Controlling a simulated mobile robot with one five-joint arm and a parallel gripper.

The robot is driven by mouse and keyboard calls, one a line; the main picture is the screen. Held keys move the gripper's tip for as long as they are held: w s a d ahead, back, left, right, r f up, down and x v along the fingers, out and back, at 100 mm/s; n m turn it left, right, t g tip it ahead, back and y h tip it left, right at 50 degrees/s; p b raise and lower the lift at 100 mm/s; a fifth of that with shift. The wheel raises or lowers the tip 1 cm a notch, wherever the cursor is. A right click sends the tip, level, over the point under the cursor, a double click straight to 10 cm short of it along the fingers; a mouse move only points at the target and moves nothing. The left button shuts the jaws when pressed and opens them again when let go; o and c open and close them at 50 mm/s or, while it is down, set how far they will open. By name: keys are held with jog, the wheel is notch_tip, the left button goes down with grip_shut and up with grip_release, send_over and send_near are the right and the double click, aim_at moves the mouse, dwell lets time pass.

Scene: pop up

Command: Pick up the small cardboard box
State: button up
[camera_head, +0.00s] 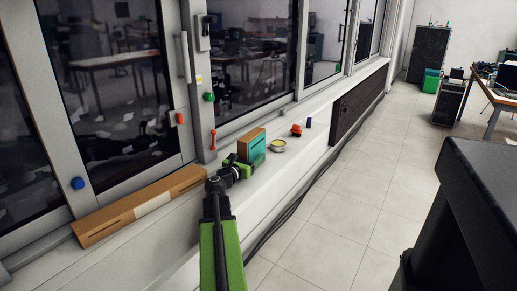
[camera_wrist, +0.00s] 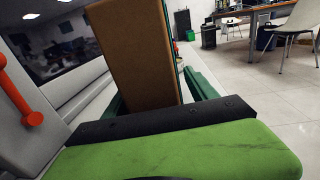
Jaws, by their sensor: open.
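The small cardboard box (camera_head: 247,137) stands upright on the white window sill, brown on one side and teal on the side facing right. My gripper (camera_head: 241,164) is low at its near end and open. In the wrist view the brown face of the box (camera_wrist: 134,48) rises between the two green fingers of my gripper (camera_wrist: 160,96), one on each side. The box's lower end is hidden behind the dark gripper body. I cannot tell whether either finger touches it.
A long cardboard box (camera_head: 105,224) lies on the sill to the left. A round tin (camera_head: 278,146), a red object (camera_head: 296,130) and a small blue object (camera_head: 309,122) are on the sill to the right. Window frames stand close behind. The tiled floor (camera_head: 345,200) is mostly clear.

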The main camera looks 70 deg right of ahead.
aim_at(253, 144)
jog(key=shift+s, duration=0.15)
grip_shut()
dwell(0.5)
jog(key=r+p, duration=0.5)
jog(key=shift+s+a+r, duration=0.1)
jog(key=shift+s+r, duration=0.05)
jog(key=shift+s, duration=0.2)
jog(key=s+a+r+p, duration=0.2)
jog(key=s+r+p, duration=0.3)
jog(key=s, duration=0.5)
jog(key=shift+s+r+p, duration=0.3)
jog(key=shift+r+p, duration=0.05)
jog(key=shift+p, duration=0.15)
